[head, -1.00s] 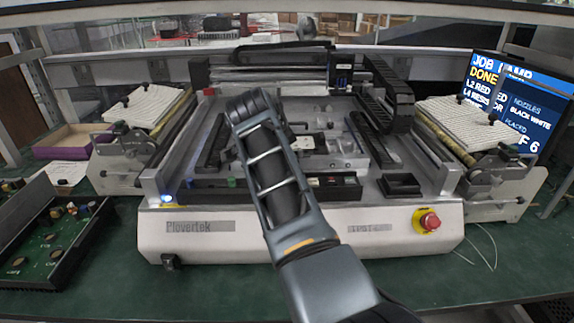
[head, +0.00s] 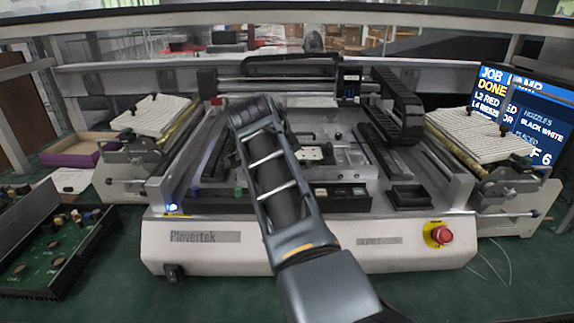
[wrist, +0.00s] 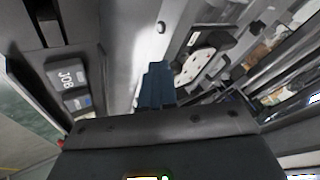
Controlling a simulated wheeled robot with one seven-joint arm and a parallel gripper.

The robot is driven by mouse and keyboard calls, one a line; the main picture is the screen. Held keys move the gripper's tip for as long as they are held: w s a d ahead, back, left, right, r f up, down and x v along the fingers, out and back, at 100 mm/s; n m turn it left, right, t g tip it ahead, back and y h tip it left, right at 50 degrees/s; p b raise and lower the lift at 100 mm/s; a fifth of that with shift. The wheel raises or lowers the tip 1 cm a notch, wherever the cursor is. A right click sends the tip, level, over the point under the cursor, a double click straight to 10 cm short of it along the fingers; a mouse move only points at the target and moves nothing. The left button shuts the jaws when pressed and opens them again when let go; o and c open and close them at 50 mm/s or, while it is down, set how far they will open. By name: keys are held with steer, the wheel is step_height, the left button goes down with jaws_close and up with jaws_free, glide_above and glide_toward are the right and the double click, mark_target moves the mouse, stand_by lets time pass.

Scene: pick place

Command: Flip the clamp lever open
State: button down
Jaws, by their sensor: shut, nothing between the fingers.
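The machine (head: 210,250), a wide white and grey bench unit, fills the middle of the head view. A small pale plate with dark dots (head: 313,153) sits in its bed, just right of my arm, and a similar pale plate shows in the wrist view (wrist: 195,68). I cannot surely pick out the clamp lever; small dark fittings lie around the plate. My gripper (wrist: 158,70) shows in the wrist view as narrow dark blue fingers, shut and empty, left of the plate. In the head view my arm hides the fingers and part of the bed.
A red stop button (head: 439,235) is on the machine's front right. Feeders with white pads stand at left (head: 150,112) and right (head: 480,133). A black tray with parts (head: 65,270) lies at the left. A monitor (head: 525,115) stands at the right. Rails and a gantry cross the bed.

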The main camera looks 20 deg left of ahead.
steer(key=shift+v, duration=3.85)
